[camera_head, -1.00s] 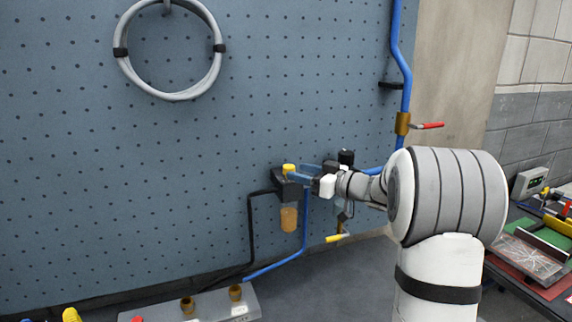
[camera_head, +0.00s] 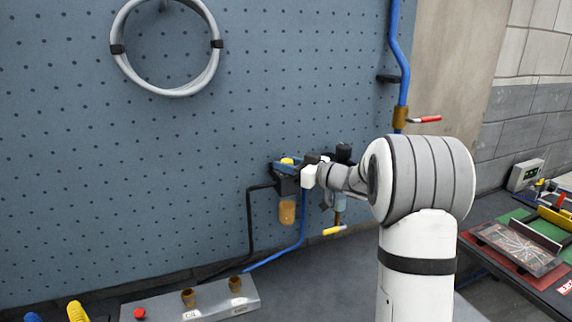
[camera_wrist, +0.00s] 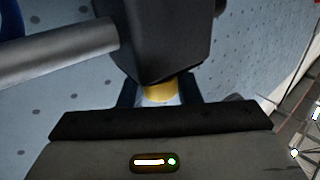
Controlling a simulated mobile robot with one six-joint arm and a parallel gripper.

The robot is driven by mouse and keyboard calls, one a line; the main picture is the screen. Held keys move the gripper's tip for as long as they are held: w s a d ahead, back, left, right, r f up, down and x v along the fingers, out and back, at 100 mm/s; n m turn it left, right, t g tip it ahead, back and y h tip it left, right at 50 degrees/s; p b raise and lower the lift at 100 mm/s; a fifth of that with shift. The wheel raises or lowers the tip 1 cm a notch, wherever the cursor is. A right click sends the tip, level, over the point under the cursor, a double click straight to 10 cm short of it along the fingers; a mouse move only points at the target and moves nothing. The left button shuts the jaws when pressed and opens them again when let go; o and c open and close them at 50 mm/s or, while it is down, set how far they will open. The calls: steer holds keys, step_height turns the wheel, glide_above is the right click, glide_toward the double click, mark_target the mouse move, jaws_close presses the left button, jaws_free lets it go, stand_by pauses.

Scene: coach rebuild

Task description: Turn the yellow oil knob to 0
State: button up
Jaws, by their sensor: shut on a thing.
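The yellow oil knob (camera_head: 287,161) sits on top of a dark oiler unit (camera_head: 286,186) on the pegboard wall, above an amber bowl (camera_head: 287,212). My gripper (camera_head: 283,166) is at the knob, with a blue finger showing across it. In the wrist view, the knob (camera_wrist: 160,92) shows as a yellow band between the two dark fingers of my gripper (camera_wrist: 159,97), which is shut on it. The dark unit fills the upper middle of that view. No scale or number on the knob can be read.
A dark-topped unit (camera_head: 344,154) stands close right of the gripper. A yellow lever (camera_head: 334,231) is below it. Blue pipe (camera_head: 302,228) and black hose (camera_head: 250,225) run down the wall. A red-handled valve (camera_head: 400,117) is at upper right. A grey manifold (camera_head: 215,302) lies below.

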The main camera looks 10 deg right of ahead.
steer(key=shift+c, duration=1.2)
steer(key=b, duration=0.3)
steer(key=shift+f, duration=0.35)
